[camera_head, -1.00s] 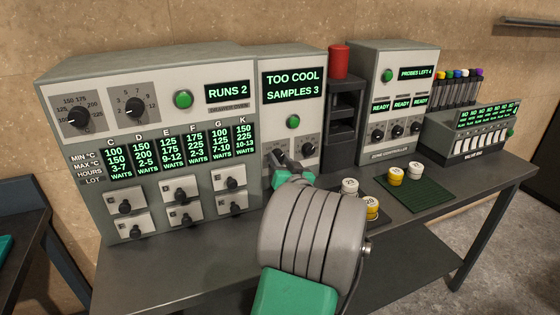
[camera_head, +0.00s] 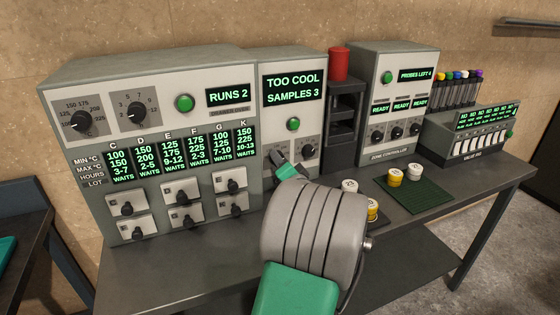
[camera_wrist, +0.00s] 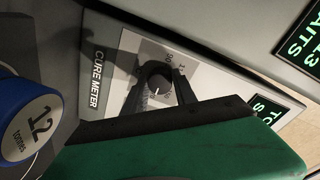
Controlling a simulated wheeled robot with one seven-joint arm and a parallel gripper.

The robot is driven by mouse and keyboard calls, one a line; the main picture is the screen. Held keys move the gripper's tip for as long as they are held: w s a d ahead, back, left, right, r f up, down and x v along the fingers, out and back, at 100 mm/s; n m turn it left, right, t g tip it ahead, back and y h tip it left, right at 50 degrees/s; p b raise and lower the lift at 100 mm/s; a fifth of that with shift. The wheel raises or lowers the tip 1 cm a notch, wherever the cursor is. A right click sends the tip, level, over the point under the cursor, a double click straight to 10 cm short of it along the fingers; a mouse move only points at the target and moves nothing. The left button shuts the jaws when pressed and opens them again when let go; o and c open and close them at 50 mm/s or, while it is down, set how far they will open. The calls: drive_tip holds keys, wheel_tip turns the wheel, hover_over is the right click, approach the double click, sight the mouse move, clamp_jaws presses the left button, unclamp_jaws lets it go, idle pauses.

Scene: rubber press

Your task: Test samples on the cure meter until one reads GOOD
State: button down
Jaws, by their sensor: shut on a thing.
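The cure meter (camera_head: 292,88) is the grey box in the middle of the bench. Its display (camera_head: 293,89) reads TOO COOL, SAMPLES 3. Below are a green button (camera_head: 293,124) and two knobs, with the right knob (camera_head: 308,151) in the clear. My gripper (camera_head: 280,158) is at the left knob, which it mostly hides in the head view. In the wrist view my gripper (camera_wrist: 158,84) has its dark fingers shut on that knob (camera_wrist: 157,89). Sample pucks with white and yellow sides stand on the bench: a white one (camera_head: 349,186), a yellow one (camera_head: 395,178) and a white one (camera_head: 413,175).
A large oven cabinet (camera_head: 200,75) reading RUNS 2 stands left. A dark rack with a red cylinder (camera_head: 338,64), a zone controller (camera_head: 390,153) and a valve box (camera_head: 470,142) stand right. A green mat (camera_head: 425,197) lies in front. A blue object marked 12 tonnes (camera_wrist: 35,122) shows nearby.

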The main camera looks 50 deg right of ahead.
idle(0.3)
drive_tip(key=c, duration=1)
unclamp_jaws()
drive_tip(key=b+v, duration=0.1)
drive_tip(key=v, duration=0.7)
